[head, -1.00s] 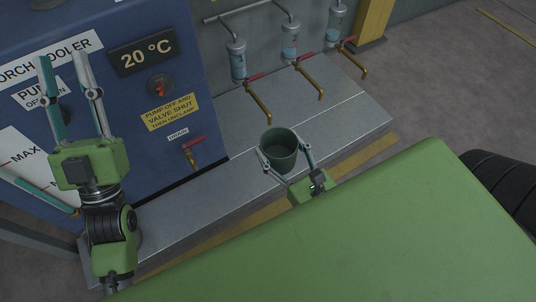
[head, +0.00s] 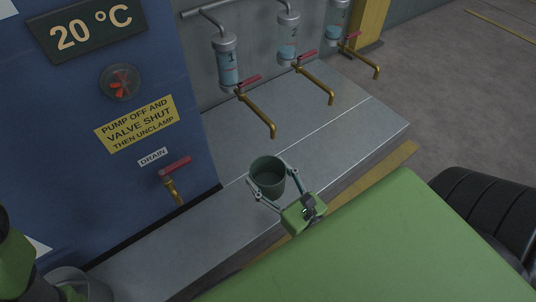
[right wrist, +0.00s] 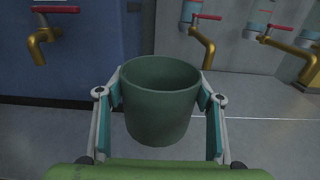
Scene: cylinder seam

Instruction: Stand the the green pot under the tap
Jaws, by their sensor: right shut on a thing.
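The green pot (head: 267,182) is upright, with its open mouth up and nothing visible inside. My right gripper (head: 268,190) is shut on it, one finger on each side. In the right wrist view the pot (right wrist: 161,105) sits between the fingers. Three brass taps with red handles stand behind it: tap 1 (head: 258,116), tap 2 (head: 318,84) and tap 3 (head: 362,61). The pot is in front of tap 1's spout end, a little left of it and apart from it. I cannot tell whether its base touches the ledge.
A grey metal ledge (head: 325,135) runs under the taps, with clear room along it. A blue cabinet (head: 60,120) stands at the left with a drain tap (head: 172,183) low on it. A yellow post (head: 373,20) is at the back.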

